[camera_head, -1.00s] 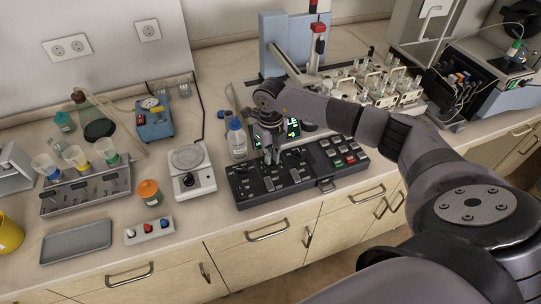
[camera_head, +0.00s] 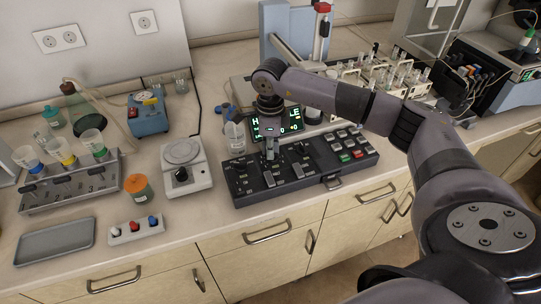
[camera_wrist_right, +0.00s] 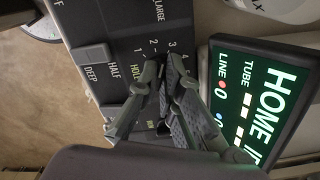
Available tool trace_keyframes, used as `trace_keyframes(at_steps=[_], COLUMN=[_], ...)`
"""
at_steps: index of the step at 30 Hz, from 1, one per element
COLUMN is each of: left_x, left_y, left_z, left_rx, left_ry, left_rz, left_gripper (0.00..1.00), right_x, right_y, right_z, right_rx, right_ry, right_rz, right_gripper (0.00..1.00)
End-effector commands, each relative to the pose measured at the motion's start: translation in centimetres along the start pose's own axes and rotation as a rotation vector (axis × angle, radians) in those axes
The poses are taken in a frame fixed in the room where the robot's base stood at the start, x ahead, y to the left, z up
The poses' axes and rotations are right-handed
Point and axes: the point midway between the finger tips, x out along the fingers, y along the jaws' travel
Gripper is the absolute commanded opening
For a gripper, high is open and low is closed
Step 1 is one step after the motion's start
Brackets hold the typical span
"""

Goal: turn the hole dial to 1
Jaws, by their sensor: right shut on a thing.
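The dark control panel (camera_head: 318,163) lies on the bench below a small screen (camera_head: 292,121). My right gripper (camera_head: 271,153) points down onto the panel's back part. In the right wrist view, its fingertips (camera_wrist_right: 161,68) are close together at the HOLE label, beside the marks 1, 2, 3 and 4. It is shut on the hole dial, which the fingers hide almost fully. I cannot tell which mark the dial points to. The panel (camera_wrist_right: 92,22) also shows DEEP, HALF and LARGE labels. The screen (camera_wrist_right: 262,95) reads HOME, TUBE and LINE. My left gripper is out of view.
A plastic bottle (camera_head: 235,138) stands just left of the screen. A white scale-like device (camera_head: 187,170) is left of the panel. A rack of tubes (camera_head: 385,75) is behind my right arm. The bench's front edge runs close below the panel.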

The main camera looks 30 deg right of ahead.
Motion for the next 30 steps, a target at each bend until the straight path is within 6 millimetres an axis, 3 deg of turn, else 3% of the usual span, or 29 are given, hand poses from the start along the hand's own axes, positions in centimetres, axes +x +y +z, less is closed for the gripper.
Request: trace_keyframes(at_steps=[1, 15, 30], left_x=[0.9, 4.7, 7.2], left_y=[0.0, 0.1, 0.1], left_z=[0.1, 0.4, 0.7], left_rx=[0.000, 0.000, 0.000], left_ry=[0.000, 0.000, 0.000], left_rz=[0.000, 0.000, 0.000], left_gripper=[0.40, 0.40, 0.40], right_x=[0.4, 0.3, 0.1], right_y=[-0.1, 0.1, 0.3], right_z=[0.0, 0.0, -0.1], right_rx=[-0.042, -0.488, -0.890], right_ry=[-0.003, -0.002, -0.002], right_rz=[-0.004, -0.003, -0.004], right_gripper=[0.00, 0.00, 0.00])
